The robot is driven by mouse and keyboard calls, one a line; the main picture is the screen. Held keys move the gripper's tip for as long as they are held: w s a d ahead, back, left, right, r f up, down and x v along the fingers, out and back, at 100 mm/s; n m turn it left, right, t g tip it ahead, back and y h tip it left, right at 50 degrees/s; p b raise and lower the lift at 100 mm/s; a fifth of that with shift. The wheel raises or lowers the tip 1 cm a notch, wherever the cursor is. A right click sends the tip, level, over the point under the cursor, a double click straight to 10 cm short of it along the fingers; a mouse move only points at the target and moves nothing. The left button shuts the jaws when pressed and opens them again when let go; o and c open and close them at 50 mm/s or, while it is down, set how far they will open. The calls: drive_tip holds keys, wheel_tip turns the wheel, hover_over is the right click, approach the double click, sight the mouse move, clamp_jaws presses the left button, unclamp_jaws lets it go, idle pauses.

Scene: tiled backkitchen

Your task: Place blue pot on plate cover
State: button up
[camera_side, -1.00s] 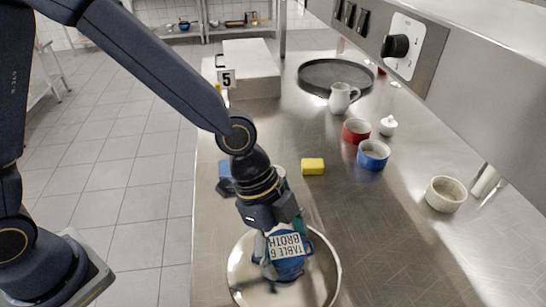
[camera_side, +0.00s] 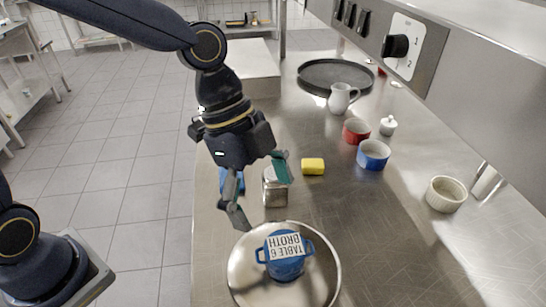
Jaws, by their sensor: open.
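The blue pot (camera_side: 284,268) has two side handles and a white label reading "TABLE 6 BROTH" on top. It sits upright on the round, shiny metal plate cover (camera_side: 244,284) at the front of the steel counter. My gripper (camera_side: 260,192) is open and empty, above and behind the pot, apart from it. Its fingers are spread, one on each side of a small metal container in the picture.
The metal container (camera_side: 274,192) stands behind the plate cover, with a blue item (camera_side: 231,181) to its left. A yellow sponge (camera_side: 313,167), red bowl (camera_side: 356,131), blue bowl (camera_side: 373,155), cream bowl (camera_side: 445,195) and white jug (camera_side: 342,98) stand farther right and back. The counter's right front is clear.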

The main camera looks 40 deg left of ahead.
drive_tip(key=s+a+r+n+t+y, duration=0.2)
drive_tip(key=s+a+n, duration=0.1)
drive_tip(key=a+n, duration=0.6)
drive_tip(key=s+a+r+n+t+y, duration=0.2)
drive_tip(key=a+n, duration=0.7)
drive_tip(key=a, duration=0.7)
drive_tip(key=shift+s+a+r+t, duration=0.35)
drive_tip(key=shift+s+r+t, duration=0.4)
drive_tip(key=shift+s, duration=0.35)
